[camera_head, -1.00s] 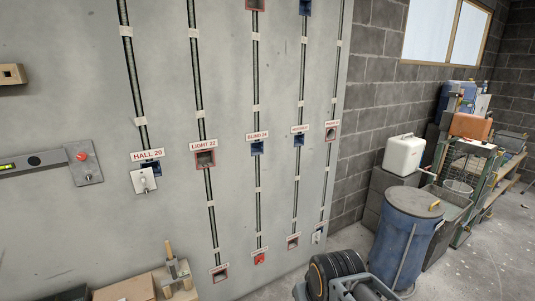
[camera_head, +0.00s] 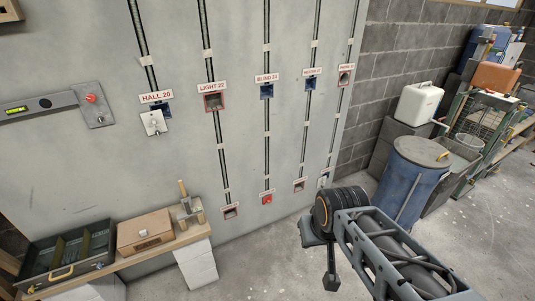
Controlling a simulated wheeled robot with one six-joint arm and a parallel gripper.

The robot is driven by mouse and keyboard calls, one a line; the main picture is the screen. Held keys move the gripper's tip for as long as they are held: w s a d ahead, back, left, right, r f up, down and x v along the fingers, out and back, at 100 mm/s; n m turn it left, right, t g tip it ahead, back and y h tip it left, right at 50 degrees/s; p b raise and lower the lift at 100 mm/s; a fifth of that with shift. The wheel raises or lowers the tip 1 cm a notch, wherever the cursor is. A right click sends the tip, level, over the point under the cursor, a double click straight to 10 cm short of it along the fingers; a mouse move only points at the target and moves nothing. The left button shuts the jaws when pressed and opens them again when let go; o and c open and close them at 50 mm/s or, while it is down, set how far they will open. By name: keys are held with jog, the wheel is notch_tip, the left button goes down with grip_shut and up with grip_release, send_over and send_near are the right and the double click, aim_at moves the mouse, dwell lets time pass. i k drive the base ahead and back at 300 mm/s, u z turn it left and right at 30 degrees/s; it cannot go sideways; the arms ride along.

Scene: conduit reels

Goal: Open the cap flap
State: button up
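No part in view is labelled as a cap flap, so I cannot tell which one it is. A white plate with a small knob (camera_head: 153,122) hangs tilted by the blue box under the HALL 20 sign (camera_head: 156,97). A small red piece (camera_head: 267,198) sits at the foot of the BLIND 24 conduit. A small white piece (camera_head: 323,181) sits at the foot of the rightmost conduit. My arm reaches in from the lower right, well apart from the wall. A dark part at its end, perhaps my gripper (camera_head: 331,280), points down; its fingers cannot be made out.
The LIGHT 22 box (camera_head: 214,101) has a red frame. A blue barrel (camera_head: 414,180) and clutter stand right. The floor before the wall is clear.

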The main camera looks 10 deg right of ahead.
aim_at(133, 231)
jog(key=u, duration=1.7)
jog(key=i, duration=1.3)
jog(key=z, duration=0.05)
